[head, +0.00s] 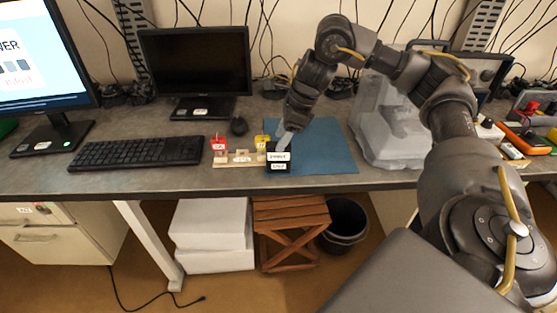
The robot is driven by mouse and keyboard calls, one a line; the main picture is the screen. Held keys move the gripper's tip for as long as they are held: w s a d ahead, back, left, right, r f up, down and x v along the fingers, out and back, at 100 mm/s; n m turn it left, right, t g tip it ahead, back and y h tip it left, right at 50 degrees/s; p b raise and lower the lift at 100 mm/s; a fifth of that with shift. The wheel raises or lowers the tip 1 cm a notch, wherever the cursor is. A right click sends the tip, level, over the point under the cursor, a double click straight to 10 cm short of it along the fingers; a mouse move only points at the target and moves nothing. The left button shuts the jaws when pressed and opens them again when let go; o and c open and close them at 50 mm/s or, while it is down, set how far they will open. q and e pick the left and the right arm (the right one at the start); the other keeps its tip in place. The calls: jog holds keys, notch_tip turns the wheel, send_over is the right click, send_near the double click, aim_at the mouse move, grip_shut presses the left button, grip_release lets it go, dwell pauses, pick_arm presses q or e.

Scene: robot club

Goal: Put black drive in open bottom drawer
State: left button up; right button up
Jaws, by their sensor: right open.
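A small black box (278,161) with two white labels stands at the front of the desk, on the left edge of a blue mat; it looks like the black drive, but I cannot read the labels. My right gripper (283,143) reaches down over it from behind, open, with a pale fingertip at or just above its top; I cannot tell if they touch. My left gripper is not in view. A pale drawer cabinet (90,228) stands under the desk at the left. Its lower drawer front (45,246) has a handle; the drawer's inside is not clearly visible.
A wooden holder (240,158) with red (219,145) and yellow (262,142) labelled pieces stands left of the black box. A keyboard (137,152), mouse (238,126) and monitor (195,65) are further left. A translucent grey machine (385,120) stands at right. White boxes (211,235) and a wooden stool (290,230) are below.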

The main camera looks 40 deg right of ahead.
aim_at(279, 158)
jog(key=shift+p+x, duration=0.45)
jog(key=shift+x, duration=2.1)
jog(key=shift+s, duration=0.15)
grip_shut()
